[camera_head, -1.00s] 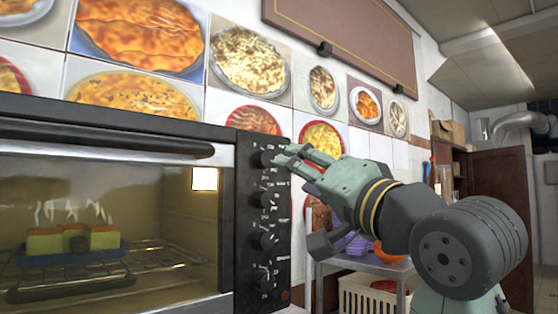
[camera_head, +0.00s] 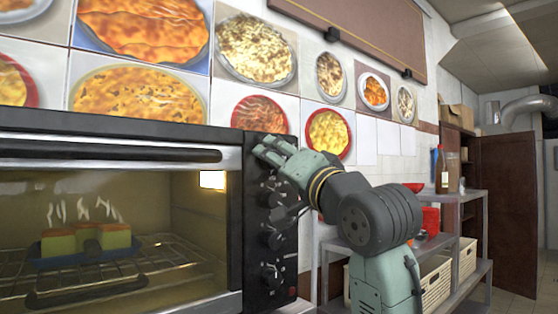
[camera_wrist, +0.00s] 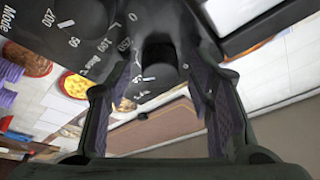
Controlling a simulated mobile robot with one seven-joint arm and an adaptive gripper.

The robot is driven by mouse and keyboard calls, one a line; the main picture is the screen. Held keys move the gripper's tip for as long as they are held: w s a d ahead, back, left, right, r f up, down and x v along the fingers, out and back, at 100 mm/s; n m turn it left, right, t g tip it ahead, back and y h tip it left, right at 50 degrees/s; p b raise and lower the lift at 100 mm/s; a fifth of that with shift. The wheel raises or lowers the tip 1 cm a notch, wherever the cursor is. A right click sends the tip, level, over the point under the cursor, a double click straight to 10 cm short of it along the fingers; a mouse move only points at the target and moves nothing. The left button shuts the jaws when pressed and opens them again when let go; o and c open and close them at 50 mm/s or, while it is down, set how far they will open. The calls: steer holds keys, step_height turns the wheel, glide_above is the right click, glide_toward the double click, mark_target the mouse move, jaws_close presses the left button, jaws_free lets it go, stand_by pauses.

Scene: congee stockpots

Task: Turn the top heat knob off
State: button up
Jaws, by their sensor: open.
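The toaster oven's black control panel (camera_head: 284,262) carries a column of knobs on its right side. The top heat knob is mostly hidden by my gripper (camera_head: 266,148) in the head view. In the wrist view, a dark knob (camera_wrist: 158,52) with a pale pointer mark stands between the two fingers of my gripper (camera_wrist: 166,66). The fingers are apart, one on each side of the knob; I cannot tell whether they touch it. Printed numbers and the word "Mode" show on the panel beside it.
Lower knobs (camera_head: 272,239) sit below my gripper. The oven's glass door (camera_head: 110,240) is shut, with a lit inside and steaming food (camera_head: 85,241) on a rack. A metal shelf (camera_head: 440,240) with baskets stands to the right. Food picture tiles (camera_head: 255,48) cover the wall behind.

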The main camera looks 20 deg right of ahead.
steer(key=shift+c, duration=0.6)
steer(key=c, duration=1)
steer(key=shift+n, duration=0.5)
steer(key=shift+w+d+r+n+g+y, duration=0.1)
steer(key=shift+n+g+y, duration=1.2)
steer(key=shift+n, duration=3.6)
steer(key=shift+s+d+f+n+g+y, duration=0.1)
steer(key=shift+n+g+y, duration=1.2)
steer(key=shift+n, duration=3.6)
steer(key=shift+w+d+r+n+g+y, duration=0.1)
steer(key=shift+n+g+y, duration=1.15)
steer(key=shift+n, duration=3.65)
steer(key=shift+y, duration=0.25)
